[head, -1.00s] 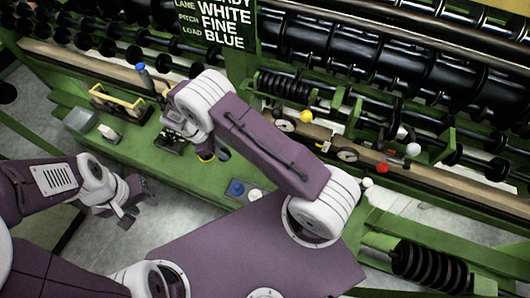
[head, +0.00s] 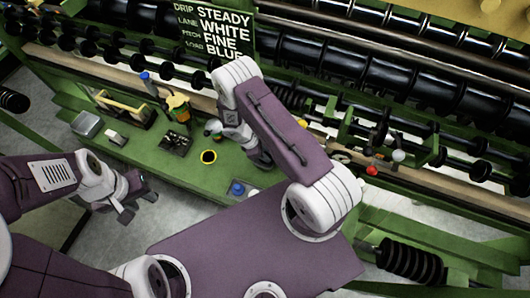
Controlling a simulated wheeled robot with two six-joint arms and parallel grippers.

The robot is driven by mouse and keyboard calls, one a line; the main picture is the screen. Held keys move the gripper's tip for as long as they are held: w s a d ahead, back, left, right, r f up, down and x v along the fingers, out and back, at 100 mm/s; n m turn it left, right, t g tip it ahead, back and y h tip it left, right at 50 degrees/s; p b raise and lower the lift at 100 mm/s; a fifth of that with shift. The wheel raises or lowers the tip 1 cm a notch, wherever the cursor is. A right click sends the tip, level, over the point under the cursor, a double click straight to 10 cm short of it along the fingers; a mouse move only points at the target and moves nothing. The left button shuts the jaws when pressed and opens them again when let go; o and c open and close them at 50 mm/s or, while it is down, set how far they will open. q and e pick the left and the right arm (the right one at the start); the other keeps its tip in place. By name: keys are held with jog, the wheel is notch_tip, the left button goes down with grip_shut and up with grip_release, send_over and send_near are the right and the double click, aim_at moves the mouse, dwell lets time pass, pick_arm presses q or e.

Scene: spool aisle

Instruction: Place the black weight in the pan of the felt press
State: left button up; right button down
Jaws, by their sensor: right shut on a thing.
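My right gripper (head: 257,154) is over the green bench, at the end of the arm that reaches across the middle. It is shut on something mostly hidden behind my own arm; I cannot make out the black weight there. An orange and green upright device (head: 178,107), perhaps the felt press, stands further left, behind a black grid plate (head: 175,143). I cannot clearly pick out its pan. My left gripper (head: 135,203) is open and empty, in front of the bench.
Black rollers (head: 410,85) and a sign (head: 215,30) stand behind. A black coil (head: 408,262) is at lower right.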

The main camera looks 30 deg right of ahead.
jog(key=shift+f, duration=0.15)
jog(key=c, duration=1.5)
grip_release()
